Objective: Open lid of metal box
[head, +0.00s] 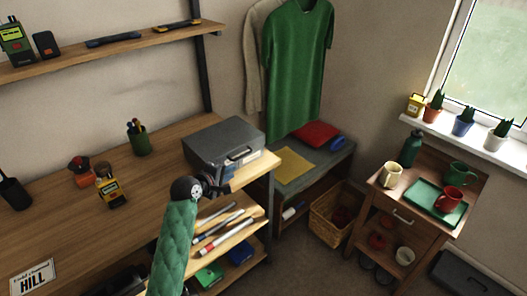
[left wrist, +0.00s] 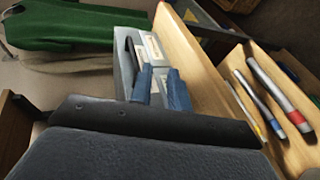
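The grey metal box (head: 222,141) sits on the right end of the wooden workbench with its lid down. A dark handle (head: 239,155) is on its front face. My left gripper (head: 214,187) is just in front of and below the box, at the bench's edge; its fingers are small and partly hidden in the head view. In the left wrist view its two blue fingers (left wrist: 160,78) stand apart with a gap, pointing toward the box's front (left wrist: 124,68) with its handle and pale labels. Whether they touch the box cannot be told. My right gripper is out of view.
Shelves below the box hold several pens or markers (head: 222,230). A green pen cup (head: 139,138) and small items stand on the bench (head: 150,190) to the left. A green shirt (head: 297,70) hangs behind. A side cart (head: 385,195) with mugs stands right.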

